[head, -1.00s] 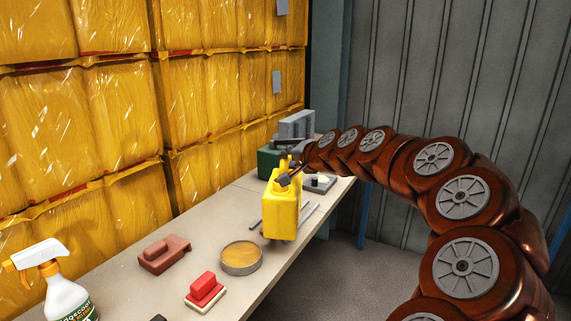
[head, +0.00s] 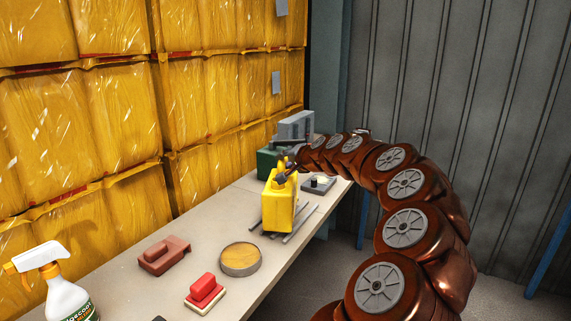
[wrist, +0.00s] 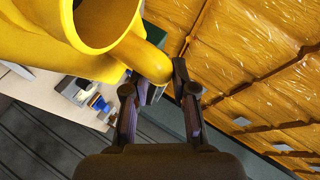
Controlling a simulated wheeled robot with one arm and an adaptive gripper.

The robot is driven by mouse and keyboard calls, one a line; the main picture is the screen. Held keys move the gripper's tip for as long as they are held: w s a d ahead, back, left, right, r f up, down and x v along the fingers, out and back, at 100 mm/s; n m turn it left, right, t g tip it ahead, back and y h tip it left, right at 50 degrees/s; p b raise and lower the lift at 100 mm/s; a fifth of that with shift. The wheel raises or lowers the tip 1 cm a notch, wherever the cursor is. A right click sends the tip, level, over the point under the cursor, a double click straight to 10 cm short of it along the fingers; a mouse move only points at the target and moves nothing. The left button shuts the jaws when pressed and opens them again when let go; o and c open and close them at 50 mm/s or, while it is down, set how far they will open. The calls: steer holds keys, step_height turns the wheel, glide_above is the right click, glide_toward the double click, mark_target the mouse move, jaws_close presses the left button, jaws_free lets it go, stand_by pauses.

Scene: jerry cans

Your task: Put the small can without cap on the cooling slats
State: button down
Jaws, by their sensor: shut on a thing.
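The yellow can (head: 278,207) is upright over the cooling slats (head: 303,223), thin grey bars on the bench. Bars show on both sides of its base; I cannot tell whether the base touches them. In the wrist view the can (wrist: 40,45) has a wide open neck with no cap. My gripper (wrist: 154,80) is shut on the can's handle, near the neck. The can hides the middle of the slats.
On the bench (head: 213,210) are a round tan-topped tin (head: 240,258), a reddish block (head: 164,254), a red-handled brush (head: 206,291) and a spray bottle (head: 62,290). A green box (head: 267,162) and a grey plate (head: 320,184) stand behind. Wrapped yellow stacks (head: 100,110) line the left.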

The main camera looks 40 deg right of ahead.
steer(key=shift+f, duration=0.55)
steer(key=c, duration=0.9)
jaws_free()
steer(key=shift+c, duration=0.2)
steer(key=shift+s+r, duration=0.15)
steer(key=shift+r, duration=0.1)
steer(key=v, duration=1.1)
steer(key=shift+s+b, duration=0.3)
steer(key=shift+b, duration=0.1)
